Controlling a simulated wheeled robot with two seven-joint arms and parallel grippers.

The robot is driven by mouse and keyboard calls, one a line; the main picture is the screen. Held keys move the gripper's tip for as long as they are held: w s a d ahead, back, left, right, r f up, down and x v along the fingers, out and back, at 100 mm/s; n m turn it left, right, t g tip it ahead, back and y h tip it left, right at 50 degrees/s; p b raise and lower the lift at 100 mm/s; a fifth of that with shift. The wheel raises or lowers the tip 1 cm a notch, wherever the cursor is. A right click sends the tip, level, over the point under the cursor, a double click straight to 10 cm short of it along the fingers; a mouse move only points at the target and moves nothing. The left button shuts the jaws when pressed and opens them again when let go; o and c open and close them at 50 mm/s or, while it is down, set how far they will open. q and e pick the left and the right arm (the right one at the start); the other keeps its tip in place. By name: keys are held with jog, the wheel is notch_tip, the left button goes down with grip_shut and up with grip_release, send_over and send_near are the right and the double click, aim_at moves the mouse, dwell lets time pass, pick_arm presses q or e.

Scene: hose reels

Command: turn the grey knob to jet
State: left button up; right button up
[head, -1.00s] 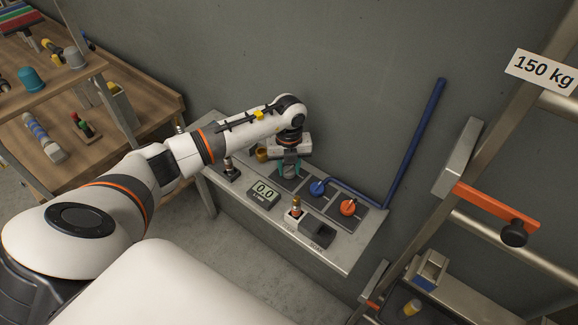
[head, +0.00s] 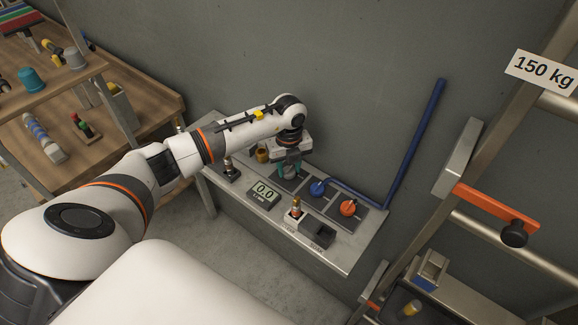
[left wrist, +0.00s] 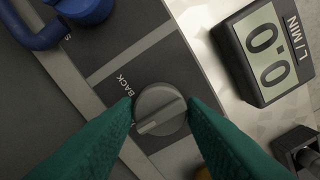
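The round grey knob (left wrist: 160,110) sits on a dark plate in the left wrist view. A pale mark on its bar points to the lower left, and the word BACK is printed at its upper left. The teal fingertips of my left gripper (left wrist: 160,101) stand on either side of the knob, very close to its edges; firm contact does not show. In the head view my left gripper (head: 289,167) is over the bench, pointing down around the grey knob (head: 290,173). The jet label is not readable. My right gripper is not in view.
A display (head: 263,194) reads 0.0. A blue knob (head: 317,188) and an orange knob (head: 348,207) lie to the right on the metal bench (head: 345,258). A blue pipe (head: 416,140) rises along the wall. A wooden shelf stands at the left.

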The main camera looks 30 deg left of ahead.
aim_at(289, 169)
pick_arm(q)
jog(key=o, duration=0.3)
jog(key=shift+r, duration=0.45)
notch_tip(289, 169, up, 11)
jog(key=b, duration=0.3)
jog(key=shift+b, duration=0.3)
